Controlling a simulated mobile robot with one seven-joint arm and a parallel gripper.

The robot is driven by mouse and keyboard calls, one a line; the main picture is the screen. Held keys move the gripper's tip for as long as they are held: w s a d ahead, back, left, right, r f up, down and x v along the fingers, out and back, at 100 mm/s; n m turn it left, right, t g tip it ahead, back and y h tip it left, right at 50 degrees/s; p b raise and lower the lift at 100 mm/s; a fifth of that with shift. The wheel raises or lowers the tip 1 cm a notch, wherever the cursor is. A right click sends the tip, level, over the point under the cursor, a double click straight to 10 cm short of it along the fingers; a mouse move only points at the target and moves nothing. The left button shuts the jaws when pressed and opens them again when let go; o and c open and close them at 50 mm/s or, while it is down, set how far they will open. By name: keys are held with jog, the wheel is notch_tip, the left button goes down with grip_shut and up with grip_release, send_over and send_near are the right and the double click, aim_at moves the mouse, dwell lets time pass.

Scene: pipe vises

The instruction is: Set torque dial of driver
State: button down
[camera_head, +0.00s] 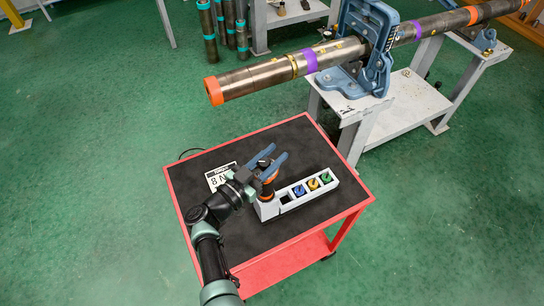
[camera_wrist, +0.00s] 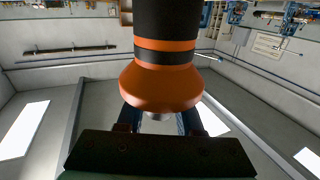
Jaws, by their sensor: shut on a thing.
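The driver (camera_head: 267,174) stands at the left end of a light grey holder (camera_head: 324,182) on the cart. In the wrist view, the driver (camera_wrist: 166,87) shows a black body, orange bands and a wide flared orange collar. My gripper (camera_head: 276,154) has blue fingers and is shut on the driver, with one finger on each side. In the wrist view, the collar largely hides the fingers. I cannot read any dial marks. A white card (camera_head: 219,177) on the cart top appears to read "8 N".
The holder has blue, yellow and green pieces (camera_head: 313,184) and a dark empty-looking slot. The red cart (camera_head: 300,241) has a dark top, clear at front and back. Behind it, a long pipe (camera_head: 264,76) rests in a blue vise (camera_head: 369,45) on a grey stand.

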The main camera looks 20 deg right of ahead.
dwell(0.8)
jog(key=c, duration=0.6)
grip_release()
jog(key=shift+o, duration=0.2)
jog(key=shift+a, duration=0.15)
jog(key=v, duration=1.3)
jog(key=shift+w, duration=0.1)
